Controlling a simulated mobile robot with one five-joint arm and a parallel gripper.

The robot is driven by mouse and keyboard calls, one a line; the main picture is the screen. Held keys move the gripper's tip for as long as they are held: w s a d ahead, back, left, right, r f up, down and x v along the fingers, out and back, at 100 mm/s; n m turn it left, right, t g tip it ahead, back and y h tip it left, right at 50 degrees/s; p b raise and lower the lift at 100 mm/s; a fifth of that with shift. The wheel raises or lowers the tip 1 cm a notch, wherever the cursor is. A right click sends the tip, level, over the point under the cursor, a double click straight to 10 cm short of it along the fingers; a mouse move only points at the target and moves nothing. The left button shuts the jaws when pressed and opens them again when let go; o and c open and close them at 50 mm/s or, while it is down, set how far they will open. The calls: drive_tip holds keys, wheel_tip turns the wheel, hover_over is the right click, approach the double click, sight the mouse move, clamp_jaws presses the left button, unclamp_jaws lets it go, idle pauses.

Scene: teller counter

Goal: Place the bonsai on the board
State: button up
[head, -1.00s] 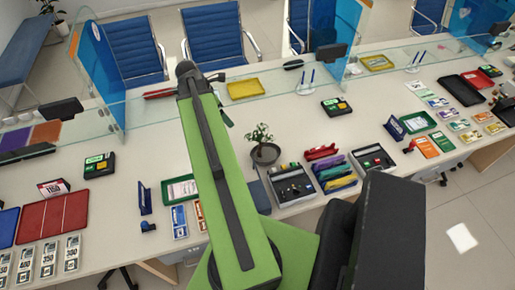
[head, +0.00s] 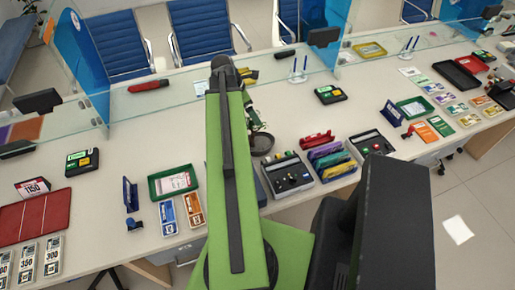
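The bonsai stands on the counter (head: 330,75) in a round dark pot (head: 262,145), just right of my raised arm. Its foliage is partly hidden by the arm's end. A dark blue flat piece (head: 261,190) in front of the pot, mostly hidden by my arm, may be the board; I cannot tell for sure.
A grey device (head: 288,177) and a box of coloured pouches (head: 331,163) stand right of the pot. A green tray (head: 173,182) lies left of my arm. Glass screens (head: 195,88) run along the back.

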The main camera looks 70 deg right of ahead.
drive_tip(key=shift+x, duration=0.95)
drive_tip(key=f+b, duration=0.2)
drive_tip(key=s+f+b, duration=0.1)
drive_tip(key=f+b, duration=0.1)
drive_tip(key=b, duration=0.1)
drive_tip(key=shift+f, duration=0.4)
drive_tip(key=shift+s+d+f+b, duration=0.15)
drive_tip(key=shift+f+b, duration=0.05)
drive_tip(key=shift+b, duration=0.15)
drive_tip(key=shift+r, duration=0.2)
drive_tip(key=c, duration=2.1)
